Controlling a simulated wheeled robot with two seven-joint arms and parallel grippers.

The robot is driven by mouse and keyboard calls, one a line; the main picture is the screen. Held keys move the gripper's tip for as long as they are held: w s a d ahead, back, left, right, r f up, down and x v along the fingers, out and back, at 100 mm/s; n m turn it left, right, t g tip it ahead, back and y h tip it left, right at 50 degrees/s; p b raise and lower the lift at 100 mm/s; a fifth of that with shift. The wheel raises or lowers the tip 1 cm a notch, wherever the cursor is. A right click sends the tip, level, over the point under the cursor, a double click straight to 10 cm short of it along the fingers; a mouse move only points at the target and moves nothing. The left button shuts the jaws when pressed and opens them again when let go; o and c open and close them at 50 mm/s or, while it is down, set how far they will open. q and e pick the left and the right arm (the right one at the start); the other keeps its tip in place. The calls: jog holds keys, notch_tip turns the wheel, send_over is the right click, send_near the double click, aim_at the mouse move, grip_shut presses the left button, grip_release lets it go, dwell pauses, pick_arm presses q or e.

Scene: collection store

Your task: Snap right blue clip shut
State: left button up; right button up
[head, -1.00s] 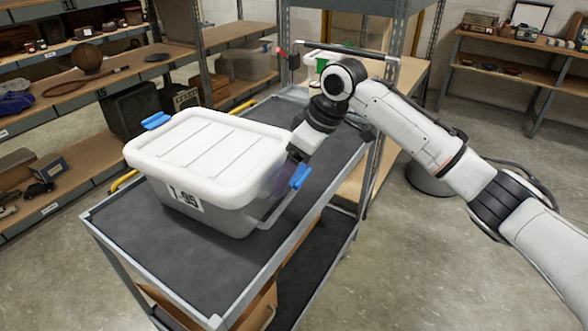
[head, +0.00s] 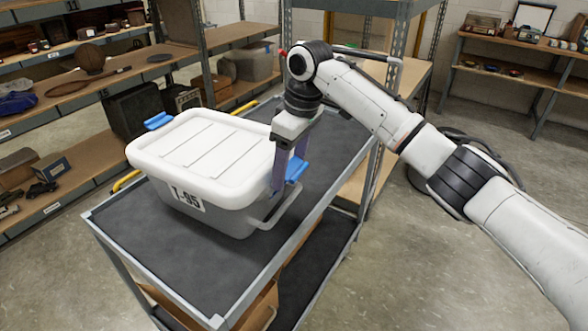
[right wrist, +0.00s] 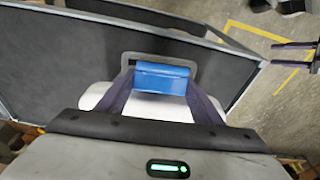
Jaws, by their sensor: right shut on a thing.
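The grey tub (head: 215,212) with a white lid (head: 205,150) and label T-95 stands on the cart. Its right blue clip (head: 296,169) juts out at the lid's right edge and also shows in the right wrist view (right wrist: 162,78). My right gripper (head: 280,188) points down there; in the right wrist view its fingers (right wrist: 162,82) lie on both sides of the clip, shut on it. The left blue clip (head: 158,121) sticks outward at the far left. A two-pronged gripper, seemingly my left, shows open at the right wrist view's right edge (right wrist: 274,53).
The cart's dark top (head: 190,262) has free room in front of the tub and a raised metal rim. A tub handle (head: 280,210) sticks out below the right clip. Loaded shelves (head: 70,170) stand at left, and a rack stands behind the cart.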

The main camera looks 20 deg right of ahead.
jog(key=shift+w+a+r+g+h, duration=0.25)
jog(key=shift+w+a+g+h, duration=0.15)
jog(key=shift+w+g+h, duration=0.15)
jog(key=o, duration=1.5)
notch_tip(320, 180, up, 10)
jog(key=shift+s+r, duration=0.15)
